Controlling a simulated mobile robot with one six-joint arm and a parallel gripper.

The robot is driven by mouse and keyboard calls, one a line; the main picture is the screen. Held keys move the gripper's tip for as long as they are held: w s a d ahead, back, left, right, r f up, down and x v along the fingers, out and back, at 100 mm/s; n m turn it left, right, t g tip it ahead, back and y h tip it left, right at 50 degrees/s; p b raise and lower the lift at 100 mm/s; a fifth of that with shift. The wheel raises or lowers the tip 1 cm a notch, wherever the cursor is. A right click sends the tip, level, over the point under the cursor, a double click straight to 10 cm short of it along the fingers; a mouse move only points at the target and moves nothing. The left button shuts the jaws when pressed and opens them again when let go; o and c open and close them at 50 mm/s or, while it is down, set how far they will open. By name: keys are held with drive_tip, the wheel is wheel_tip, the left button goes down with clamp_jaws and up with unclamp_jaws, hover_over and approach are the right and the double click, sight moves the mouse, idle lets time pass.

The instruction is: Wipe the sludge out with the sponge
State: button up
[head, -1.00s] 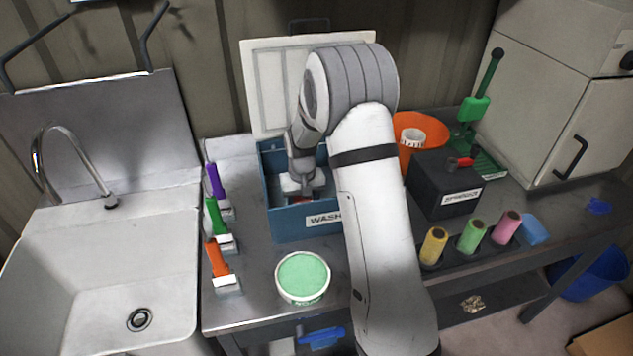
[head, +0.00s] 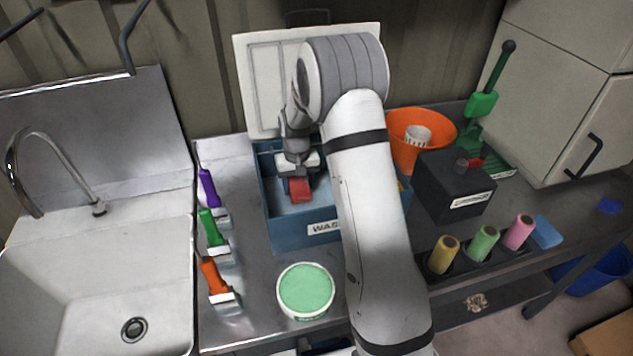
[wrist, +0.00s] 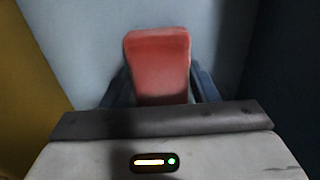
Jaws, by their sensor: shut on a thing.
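My gripper (head: 297,172) is shut on a red block-shaped sponge (head: 299,190) and holds it inside the blue wash box (head: 290,235). In the wrist view the red sponge (wrist: 158,62) stands out between the blue fingers, against a pale grey-blue surface. I cannot tell whether it touches the box floor. The bare part of the box floor in the head view looks pale and clean. I make out no sludge. My arm hides the right part of the box.
A green-topped round tub (head: 305,290) stands in front of the box. Purple, green and orange-handled brushes (head: 213,276) line its left, beside the sink (head: 60,270). A black box (head: 453,185), an orange bucket (head: 437,125) and coloured rolls (head: 484,243) stand to the right.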

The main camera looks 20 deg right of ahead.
drive_tip(key=shift+w, duration=0.4)
wheel_tip(320, 180, up, 4)
drive_tip(key=shift+s+f+p, duration=0.15)
drive_tip(key=shift+f+p, duration=0.1)
drive_tip(key=shift+p, duration=0.5)
drive_tip(key=shift+w+r+p, duration=0.2)
drive_tip(key=shift+r+p, duration=0.2)
drive_tip(key=shift+r, duration=0.25)
drive_tip(key=shift+s+r+p, duration=0.1)
drive_tip(key=shift+r+p, duration=0.7)
drive_tip(key=shift+r, duration=0.8)
